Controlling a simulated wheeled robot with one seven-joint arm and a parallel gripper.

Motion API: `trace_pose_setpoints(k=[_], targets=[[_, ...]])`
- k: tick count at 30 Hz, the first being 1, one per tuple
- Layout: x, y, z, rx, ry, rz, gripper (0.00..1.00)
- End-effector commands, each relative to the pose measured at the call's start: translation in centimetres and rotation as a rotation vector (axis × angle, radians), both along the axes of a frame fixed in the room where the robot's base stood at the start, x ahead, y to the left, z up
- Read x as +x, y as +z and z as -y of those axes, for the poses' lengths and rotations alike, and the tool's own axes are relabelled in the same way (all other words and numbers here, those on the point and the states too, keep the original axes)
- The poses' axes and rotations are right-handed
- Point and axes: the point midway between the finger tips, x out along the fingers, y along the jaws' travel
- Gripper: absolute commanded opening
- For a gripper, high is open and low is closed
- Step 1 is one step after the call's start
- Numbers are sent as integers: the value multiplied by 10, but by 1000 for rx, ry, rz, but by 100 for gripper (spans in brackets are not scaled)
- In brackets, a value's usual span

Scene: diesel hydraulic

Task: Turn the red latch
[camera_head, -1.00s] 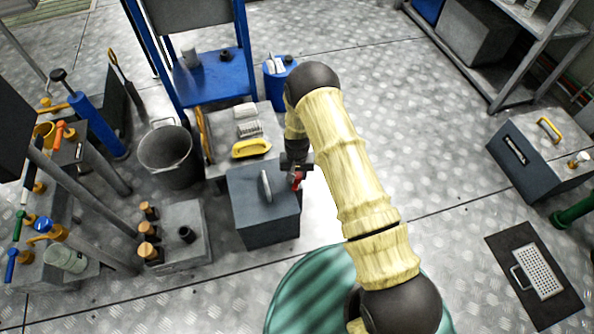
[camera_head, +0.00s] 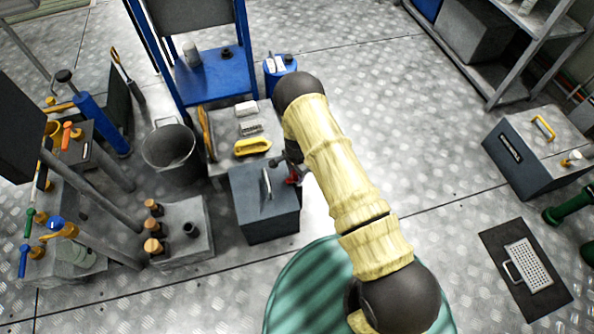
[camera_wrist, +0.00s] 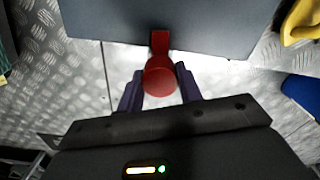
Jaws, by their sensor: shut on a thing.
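The red latch (camera_wrist: 160,76) shows large in the wrist view, with a round end and a stem that meets the edge of a dark grey box. In the head view the latch (camera_head: 293,176) is a small red patch at the right side of the grey box (camera_head: 268,220), partly hidden by my arm. My gripper (camera_wrist: 160,84) has its two purple fingers on either side of the round end and is shut on it. In the head view the gripper is mostly hidden behind my wrist.
A grey handle (camera_head: 267,183) stands on the box top. A yellow handle (camera_head: 252,147) lies on the bench behind it. A bucket (camera_head: 169,152) and a block with wooden-topped pegs (camera_head: 182,230) stand to the left.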

Motion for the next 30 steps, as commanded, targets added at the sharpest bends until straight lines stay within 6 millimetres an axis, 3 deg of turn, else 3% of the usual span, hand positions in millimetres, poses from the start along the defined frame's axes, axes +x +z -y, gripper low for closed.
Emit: trace_pose_setpoints(k=[9, 24, 25, 27, 30], targets=[[-1, 0, -2, 2, -136, -3, 13], [-1, 0, -2, 3, -160, -3, 13], [-1, 0, -2, 3, -160, -3, 41], [-1, 0, -2, 3, -159, -3, 55], [-1, 0, -1, 2, -159, -1, 57]])
